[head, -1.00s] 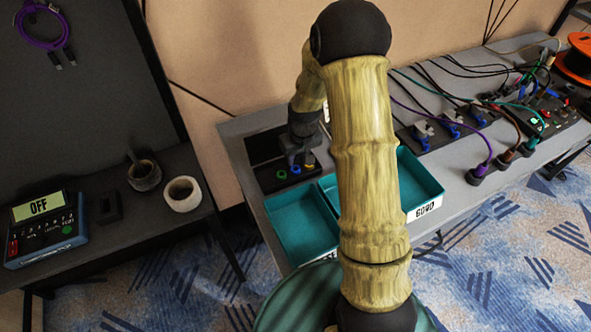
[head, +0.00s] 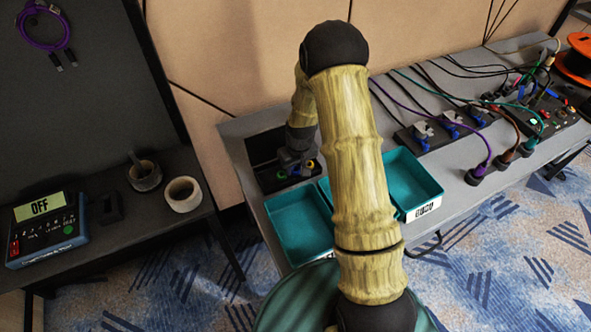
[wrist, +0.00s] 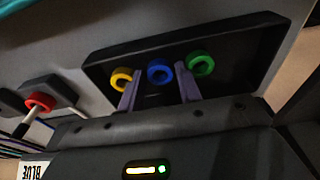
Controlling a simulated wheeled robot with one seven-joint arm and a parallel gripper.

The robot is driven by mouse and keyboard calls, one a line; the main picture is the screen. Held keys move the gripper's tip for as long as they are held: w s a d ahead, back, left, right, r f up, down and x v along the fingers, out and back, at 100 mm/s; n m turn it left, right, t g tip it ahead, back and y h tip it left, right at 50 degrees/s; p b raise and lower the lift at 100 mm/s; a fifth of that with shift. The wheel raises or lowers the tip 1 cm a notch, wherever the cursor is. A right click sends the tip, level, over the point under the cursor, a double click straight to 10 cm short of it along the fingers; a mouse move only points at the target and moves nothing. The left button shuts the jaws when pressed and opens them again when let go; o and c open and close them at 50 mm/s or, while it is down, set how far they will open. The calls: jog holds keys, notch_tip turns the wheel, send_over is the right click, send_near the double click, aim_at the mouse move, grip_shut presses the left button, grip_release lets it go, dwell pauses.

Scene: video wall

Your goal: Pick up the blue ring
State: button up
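The blue ring (wrist: 160,71) lies on a dark tray (wrist: 240,72), between a yellow ring (wrist: 122,78) on its left and a green ring (wrist: 201,65) on its right in the wrist view. My gripper (wrist: 158,78) is open, its two purple fingers apart, with the blue ring between their tips in the picture. The fingers do not visibly close on it. In the head view my gripper (head: 294,164) is low over the dark tray at the left end of the grey table and hides most of the rings. I cannot tell whether the fingertips touch anything.
Teal bins (head: 300,222) stand just in front of the tray. A red ring (wrist: 40,101) is at the left of the wrist view. Cables and sockets (head: 450,125) fill the table's right. A dark side table at left holds a meter (head: 48,228) and two cups.

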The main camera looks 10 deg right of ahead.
dwell(0.4)
jog(key=c, duration=0.6)
jog(key=shift+r, duration=0.15)
notch_tip(320, 180, up, 10)
dwell(0.3)
dwell(0.4)
